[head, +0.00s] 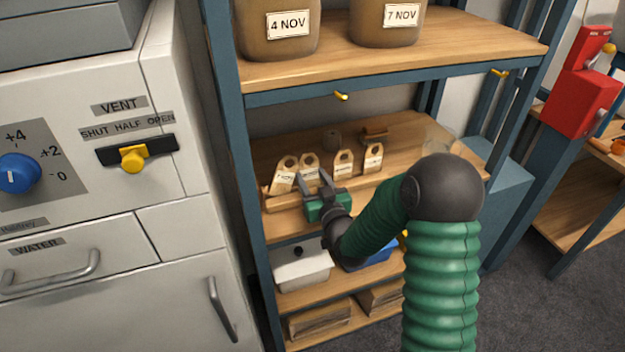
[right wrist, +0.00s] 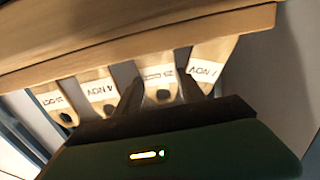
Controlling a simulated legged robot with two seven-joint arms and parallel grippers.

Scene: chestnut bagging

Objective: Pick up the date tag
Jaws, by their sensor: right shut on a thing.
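Several pale wooden date tags with holes and white labels stand in a row in a wooden rack (head: 335,197) on the middle shelf. My right gripper (head: 322,180) reaches down to the second date tag from the left (head: 308,168). In the right wrist view, upside down, its fingers (right wrist: 159,92) lie on both sides of this tag (right wrist: 161,72), whose label appears to end in OCT. They are shut on it, and its far end is still at the rack. Beside it are the 4 NOV tag (right wrist: 98,92) and another NOV tag (right wrist: 208,70). My left gripper is out of view.
The blue shelf post (head: 235,170) and a white cabinet (head: 110,250) stand left of the rack. Jars labelled 4 NOV (head: 275,50) and 7 NOV (head: 388,35) stand on the shelf above. A white bin (head: 300,272) sits below. A red device (head: 578,90) is at right.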

